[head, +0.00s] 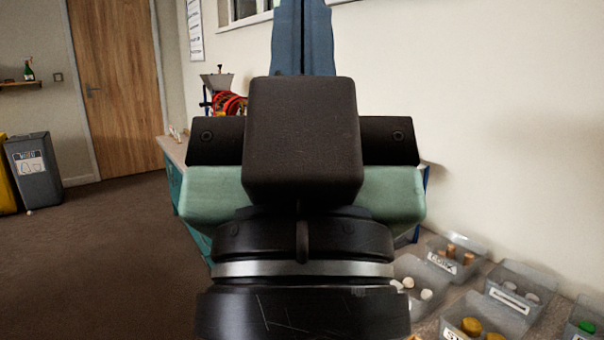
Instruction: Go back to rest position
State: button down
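My gripper (303,40) fills the middle of the head view, seen from behind and pointing up and away. It has a green body, black mounts and a dark box in front. Two blue-grey fingers rise above the box, side by side with only a thin dark seam between them. They look shut, and no held object shows. Their tips are cut off by the top edge of the picture.
A workbench runs along the right wall, partly hidden by my gripper. Grey bins (511,293) with small sorted pieces stand on it at lower right. A funnel device (217,82) stands at its far end. A grey waste bin (35,176) and wooden door (117,85) are left; floor there is clear.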

notch_tip(320, 180, up, 28)
jog(key=p, duration=2.5)
jog(key=shift+p, duration=0.35)
